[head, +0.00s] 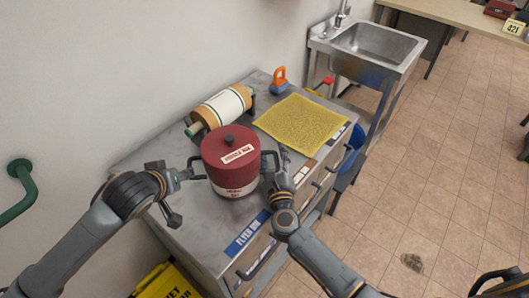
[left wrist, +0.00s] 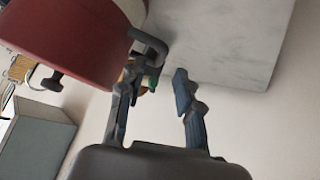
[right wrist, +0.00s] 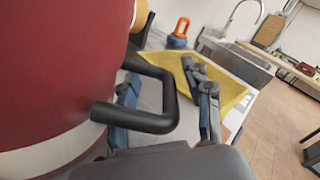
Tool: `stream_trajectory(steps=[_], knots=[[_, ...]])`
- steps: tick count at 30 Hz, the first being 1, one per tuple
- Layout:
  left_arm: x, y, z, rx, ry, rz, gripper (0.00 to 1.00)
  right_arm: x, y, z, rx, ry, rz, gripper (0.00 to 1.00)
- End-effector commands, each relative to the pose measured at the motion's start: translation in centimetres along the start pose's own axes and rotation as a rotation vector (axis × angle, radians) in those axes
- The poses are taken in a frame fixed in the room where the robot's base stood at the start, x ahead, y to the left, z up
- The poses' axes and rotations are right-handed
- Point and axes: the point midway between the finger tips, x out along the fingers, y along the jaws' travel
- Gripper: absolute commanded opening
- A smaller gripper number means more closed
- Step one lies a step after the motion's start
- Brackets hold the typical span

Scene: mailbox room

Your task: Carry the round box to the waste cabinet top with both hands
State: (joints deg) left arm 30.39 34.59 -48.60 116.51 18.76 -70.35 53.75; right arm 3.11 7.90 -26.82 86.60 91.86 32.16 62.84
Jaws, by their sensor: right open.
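The round box (head: 231,158) is dark red with a white lower band, a black lid knob and black side handles. It appears upright on the grey metal cabinet top (head: 187,232). My left gripper (head: 178,194) is open at the box's left side. In the left wrist view the left handle (left wrist: 150,46) is close to one finger of this gripper (left wrist: 153,95); contact is unclear. My right gripper (head: 278,168) is open at the box's right side. In the right wrist view the right handle (right wrist: 168,98) lies between its spread fingers (right wrist: 165,90).
A roll with green ends (head: 222,107), a yellow mat (head: 301,121) and an orange-and-blue kettlebell-like object (head: 279,83) lie behind the box. A sink (head: 375,43) stands beyond. A green rail (head: 17,195) is on the left wall. Floor (head: 430,170) is open at right.

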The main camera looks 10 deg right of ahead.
Motion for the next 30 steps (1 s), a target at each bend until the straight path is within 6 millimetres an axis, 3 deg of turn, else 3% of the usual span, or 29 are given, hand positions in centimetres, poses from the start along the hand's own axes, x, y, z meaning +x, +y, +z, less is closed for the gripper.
stream_trajectory(steps=[6,13,24,30], knots=[[-3.3,0.1,0.1,0.0,0.0,0.002,0.34,0.0,0.0,0.0,0.0,0.0,0.0,0.5],[-4.3,0.1,0.1,-0.001,-0.001,0.002,0.34,-0.9,0.0,-0.1,0.001,0.001,0.001,0.5],[-4.3,0.1,0.1,0.0,-0.001,0.001,0.34,-8.4,0.1,-0.1,0.0,0.003,0.002,0.5],[-4.3,0.1,0.1,0.0,-0.001,0.001,0.34,-11.2,0.0,-0.1,-0.001,0.002,0.0,0.5]])
